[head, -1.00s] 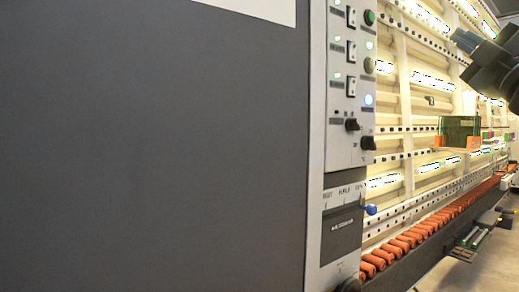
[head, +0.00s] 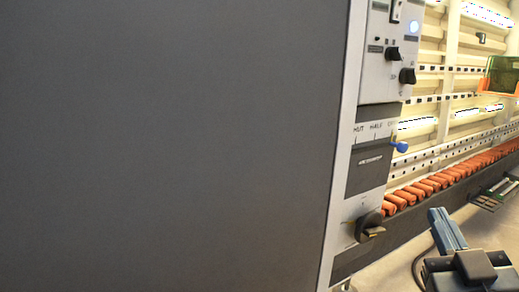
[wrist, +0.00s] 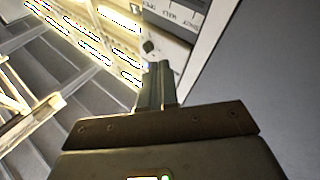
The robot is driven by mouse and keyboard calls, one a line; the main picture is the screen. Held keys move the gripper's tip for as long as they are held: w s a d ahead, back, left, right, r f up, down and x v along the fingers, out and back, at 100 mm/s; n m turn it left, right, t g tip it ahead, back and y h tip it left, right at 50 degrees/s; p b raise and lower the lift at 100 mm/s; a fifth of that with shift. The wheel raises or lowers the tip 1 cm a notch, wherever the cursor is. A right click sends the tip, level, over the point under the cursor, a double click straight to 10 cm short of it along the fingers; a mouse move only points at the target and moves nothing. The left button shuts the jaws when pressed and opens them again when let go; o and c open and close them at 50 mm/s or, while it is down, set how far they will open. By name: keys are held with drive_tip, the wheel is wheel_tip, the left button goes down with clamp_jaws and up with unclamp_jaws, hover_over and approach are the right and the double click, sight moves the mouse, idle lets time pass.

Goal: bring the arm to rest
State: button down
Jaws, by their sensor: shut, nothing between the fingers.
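My gripper (head: 440,214) is at the lower right of the head view, its blue-grey fingers pointing up and together, with nothing between them. The rest of my arm is mostly out of the frame.
The large dark grey washer cabinet (head: 170,150) fills the left. Its control panel (head: 370,135) carries knobs, a blue lever (head: 400,146) and a lower dark knob (head: 369,227). Orange rollers (head: 440,180) run to the right. An orange-green holder (head: 502,77) is at the far right.

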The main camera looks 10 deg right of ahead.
drive_tip(key=s+a+f+m+g+y, duration=0.1)
drive_tip(key=s+a+f+g, duration=0.1)
drive_tip(key=s+a+f, duration=0.4)
drive_tip(key=s+a+f+g+y, duration=0.1)
drive_tip(key=s+a+f+y, duration=0.1)
drive_tip(key=s+f, duration=0.6)
drive_tip(key=s+a+f+g+y, duration=0.2)
drive_tip(key=s+g, duration=0.1)
drive_tip(key=s, duration=1.5)
drive_tip(key=shift+s+n+y, duration=0.2)
drive_tip(key=shift+n+y, duration=0.1)
drive_tip(key=c, duration=1.9)
unclamp_jaws()
drive_tip(key=shift+f, duration=0.1)
